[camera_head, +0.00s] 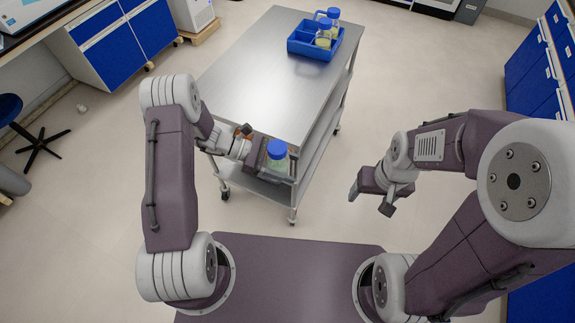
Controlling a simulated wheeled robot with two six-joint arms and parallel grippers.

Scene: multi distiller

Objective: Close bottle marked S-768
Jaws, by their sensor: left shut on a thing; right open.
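My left gripper (262,155) is shut on a clear bottle (277,165) with a blue cap (277,148). It holds the bottle upright in front of the near end of the steel cart. The cap sits on top of the bottle; I cannot tell how tightly. No marking on the bottle is readable at this size. My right gripper (371,198) is open and empty, over the floor to the right of the cart, apart from the bottle.
A steel cart (262,75) with a lower shelf stands ahead. A blue divided tray (312,50) with blue-capped bottles (323,36) sits at its far end. The rest of its top is clear. Blue cabinets line both sides, and a dark blue stool (10,108) stands at left.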

